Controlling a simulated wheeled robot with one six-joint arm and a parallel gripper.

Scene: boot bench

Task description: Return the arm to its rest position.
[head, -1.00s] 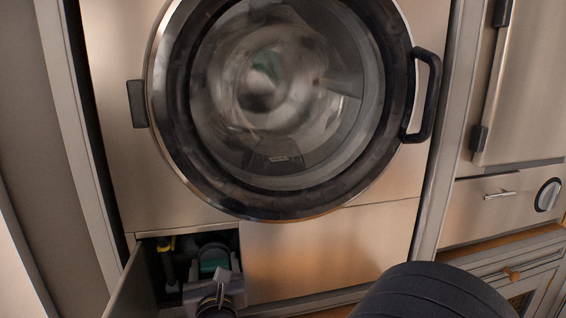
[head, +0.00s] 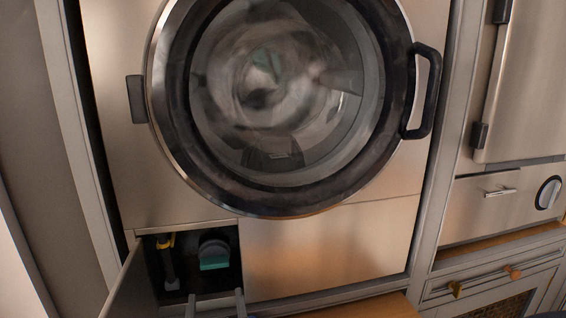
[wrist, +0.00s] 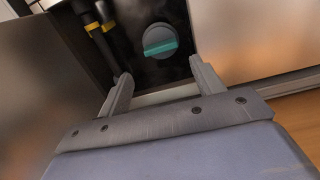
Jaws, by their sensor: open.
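My gripper shows in the wrist view (wrist: 160,90) with its two fingers spread wide and nothing between them. In the head view only its fingertips (head: 215,303) show at the bottom edge, just below the open lower compartment. Inside that compartment a round grey cap with a teal grip bar (head: 214,256) sits at the back; it also shows in the wrist view (wrist: 160,42), beyond the fingers and apart from them. Most of my arm is out of the head view.
The compartment's flap (head: 130,284) hangs open at the left. A black hose with a yellow clip (head: 167,262) stands inside. The washer's round door (head: 285,100) is shut, its drum blurred, with a black handle (head: 425,90) at right.

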